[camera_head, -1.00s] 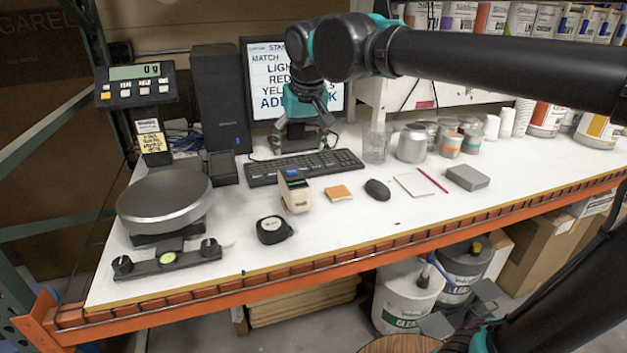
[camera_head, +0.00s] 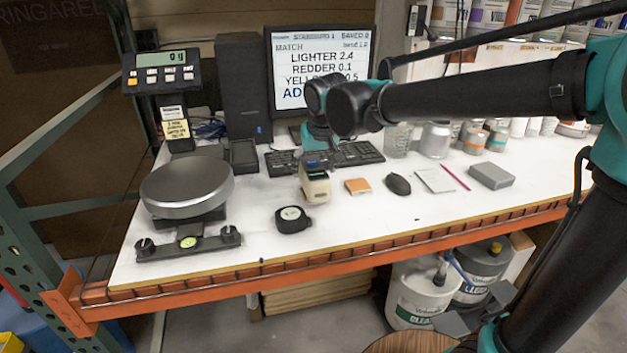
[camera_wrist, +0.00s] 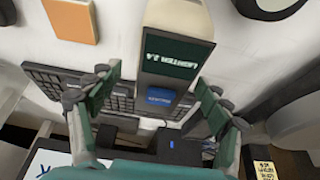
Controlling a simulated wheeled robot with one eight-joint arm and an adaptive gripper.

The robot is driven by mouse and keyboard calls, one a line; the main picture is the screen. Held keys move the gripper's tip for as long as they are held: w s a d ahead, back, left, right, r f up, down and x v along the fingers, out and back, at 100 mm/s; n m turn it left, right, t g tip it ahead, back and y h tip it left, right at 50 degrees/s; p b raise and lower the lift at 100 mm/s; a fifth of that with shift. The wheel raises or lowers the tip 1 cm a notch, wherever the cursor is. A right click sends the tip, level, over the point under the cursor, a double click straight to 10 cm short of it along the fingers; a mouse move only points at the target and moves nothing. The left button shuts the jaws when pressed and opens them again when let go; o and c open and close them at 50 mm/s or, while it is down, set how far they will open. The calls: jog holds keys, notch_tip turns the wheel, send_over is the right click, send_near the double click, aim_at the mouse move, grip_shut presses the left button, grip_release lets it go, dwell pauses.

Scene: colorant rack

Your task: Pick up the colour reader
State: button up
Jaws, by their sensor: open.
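The colour reader (camera_head: 314,186) is a cream handheld block with a dark screen and a blue button. It stands on the white bench in front of the keyboard. In the wrist view the reader (camera_wrist: 176,20) shows its dark green screen with lettering. My gripper (camera_wrist: 159,76) is open, with one finger to each side of the reader's near end in that view. Nothing is held. In the head view my gripper (camera_head: 315,150) is just behind and above the reader, partly hidden by my own arm. I cannot tell whether the fingers touch it.
An orange pad (camera_head: 357,186) and a dark mouse (camera_head: 398,184) lie to the right of the reader. A black tape measure (camera_head: 292,220) lies in front. The keyboard (camera_head: 360,153) and monitor (camera_head: 318,55) are behind. A scale (camera_head: 187,183) stands at left.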

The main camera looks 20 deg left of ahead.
jog(key=x, duration=0.4)
jog(key=shift+a, duration=0.15)
jog(key=shift+c, duration=0.4)
grip_shut()
